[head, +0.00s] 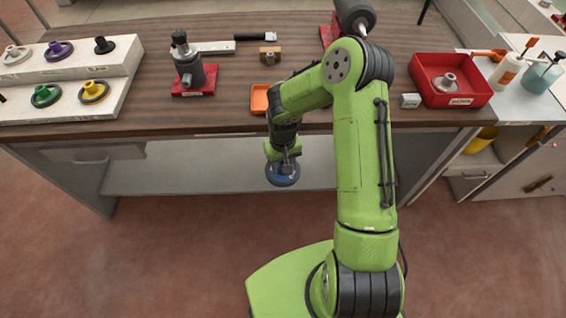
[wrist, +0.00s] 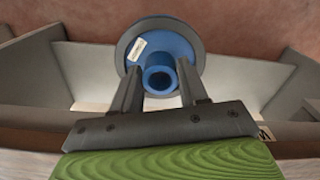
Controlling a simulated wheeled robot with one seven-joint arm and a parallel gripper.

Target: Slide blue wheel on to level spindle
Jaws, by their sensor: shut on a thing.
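My gripper (head: 284,156) is shut on the blue wheel (head: 283,175), in front of the bench's front edge and below its top. In the wrist view my gripper's two fingers (wrist: 160,82) grip the hub of the blue wheel (wrist: 160,45). The wheel has a grey rim, a white label and a round bore facing the camera. A dark grey spindle unit (head: 354,15) on a red base is at the back of the bench, partly hidden by my arm. Another spindle unit (head: 188,68) stands upright on a red base at the left. I cannot clearly tell which spindle is level.
A white stepped rack (head: 118,85) holds several coloured wheels at the left. A red bin (head: 424,70) with a metal part stands right. Bottles stand farther right.

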